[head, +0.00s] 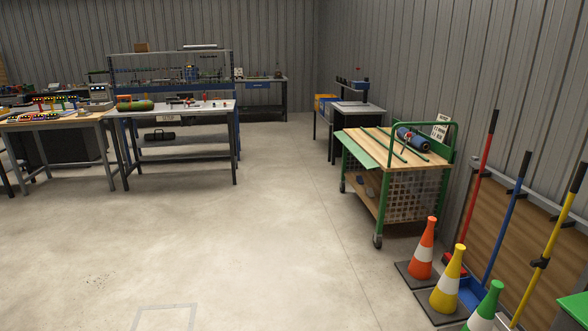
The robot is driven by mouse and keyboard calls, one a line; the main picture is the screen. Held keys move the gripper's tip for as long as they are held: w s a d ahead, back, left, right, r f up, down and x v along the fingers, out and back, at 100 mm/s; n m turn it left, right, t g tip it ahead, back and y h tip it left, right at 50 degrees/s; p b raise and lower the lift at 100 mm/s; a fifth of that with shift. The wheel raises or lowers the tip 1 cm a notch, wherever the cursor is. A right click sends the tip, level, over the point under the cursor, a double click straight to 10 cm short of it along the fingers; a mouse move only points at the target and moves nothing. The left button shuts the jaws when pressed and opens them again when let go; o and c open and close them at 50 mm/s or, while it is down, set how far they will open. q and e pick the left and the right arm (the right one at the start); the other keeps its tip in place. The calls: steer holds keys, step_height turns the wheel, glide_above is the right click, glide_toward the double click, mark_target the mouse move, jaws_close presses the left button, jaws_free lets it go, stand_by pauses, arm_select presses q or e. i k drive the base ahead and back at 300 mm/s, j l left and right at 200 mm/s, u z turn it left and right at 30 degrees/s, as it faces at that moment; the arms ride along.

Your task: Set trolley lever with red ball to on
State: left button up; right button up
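A green-framed trolley (408,194) with a wooden top and mesh side stands right of centre, near the right wall. Green bars, a dark blue cylindrical item (410,139) and a sign with dark marks (440,127) are on or by its top. I cannot make out a lever with a red ball on it from here. Neither of my grippers is in view.
Orange (424,247), yellow (450,277) and green (486,304) cones stand in front of the trolley at the right. Long-handled tools (507,218) lean along the right wall. Workbenches (180,107) stand at the back left. The middle floor (240,215) is clear.

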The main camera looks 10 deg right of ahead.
mark_target(409, 135)
steer(key=i, duration=8)
steer(key=i+z, duration=0.35)
steer(key=i+j+z, duration=0.15)
steer(key=i+z, duration=0.25)
steer(key=i+j+z, duration=0.2)
steer(key=z, duration=2.4)
